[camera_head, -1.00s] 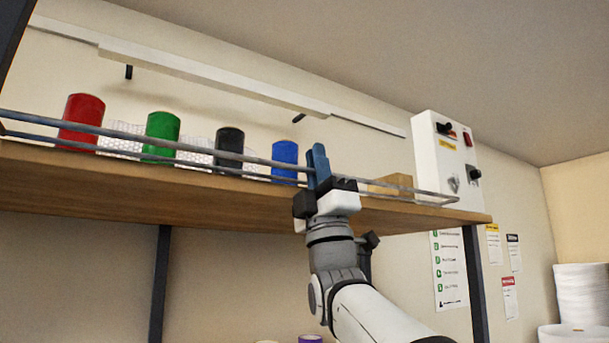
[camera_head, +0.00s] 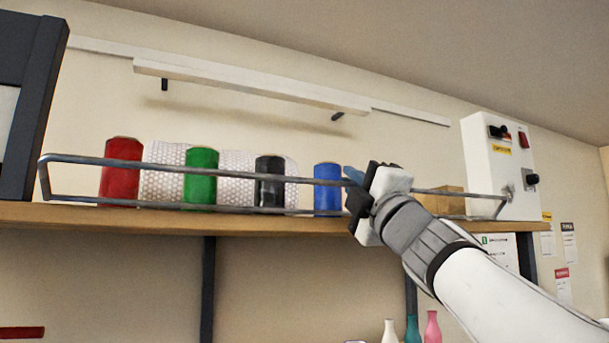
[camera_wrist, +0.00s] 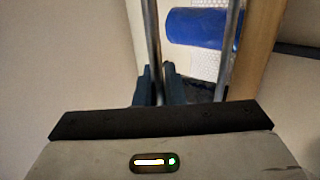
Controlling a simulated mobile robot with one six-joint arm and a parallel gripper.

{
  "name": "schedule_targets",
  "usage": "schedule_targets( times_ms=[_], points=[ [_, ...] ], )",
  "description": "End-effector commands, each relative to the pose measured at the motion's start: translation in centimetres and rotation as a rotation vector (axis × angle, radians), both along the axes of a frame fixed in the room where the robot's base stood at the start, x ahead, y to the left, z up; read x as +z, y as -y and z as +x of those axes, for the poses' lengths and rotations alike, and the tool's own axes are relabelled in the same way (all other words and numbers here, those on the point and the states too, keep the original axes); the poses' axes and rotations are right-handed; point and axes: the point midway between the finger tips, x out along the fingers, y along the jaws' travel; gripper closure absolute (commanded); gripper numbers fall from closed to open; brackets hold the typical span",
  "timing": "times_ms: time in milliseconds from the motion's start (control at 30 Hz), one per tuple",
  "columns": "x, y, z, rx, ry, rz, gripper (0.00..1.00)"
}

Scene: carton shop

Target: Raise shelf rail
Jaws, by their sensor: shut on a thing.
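The grey metal shelf rail (camera_head: 110,161) runs along the front of the wooden shelf in the head view, with an upper and a lower bar joined at the ends. Its upper bar stands clearly above the shelf board. My gripper (camera_head: 354,176) is at the rail just right of the blue roll and is shut on the upper bar. In the wrist view the rail's bar (camera_wrist: 151,40) passes between my two blue fingers (camera_wrist: 160,84). The second bar (camera_wrist: 230,50) lies to the right, beside the shelf edge. The fingertips are partly hidden in the head view.
On the shelf (camera_head: 130,220) behind the rail stand a red roll (camera_head: 121,166), a green roll (camera_head: 201,180), a black roll (camera_head: 270,182), a blue roll (camera_head: 327,188), bubble wrap (camera_head: 162,172) and a cardboard box (camera_head: 445,201). A white control box (camera_head: 497,165) is at the right end.

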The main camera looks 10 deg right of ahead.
Motion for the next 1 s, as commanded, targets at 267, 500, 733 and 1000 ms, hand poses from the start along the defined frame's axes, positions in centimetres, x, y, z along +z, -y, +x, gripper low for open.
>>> schedule_targets(
  times_ms=[267, 500, 733, 1000],
  points=[
    [0.55, -0.11, 0.38, -0.001, -0.075, -0.025, 1.00],
    [0.31, -0.16, 0.50, -0.001, -0.097, -0.032, 1.00],
    [0.19, -0.18, 0.52, 0.000, -0.099, -0.033, 1.00],
    [0.20, -0.19, 0.52, 0.001, -0.098, -0.032, 0.81]
  ],
)
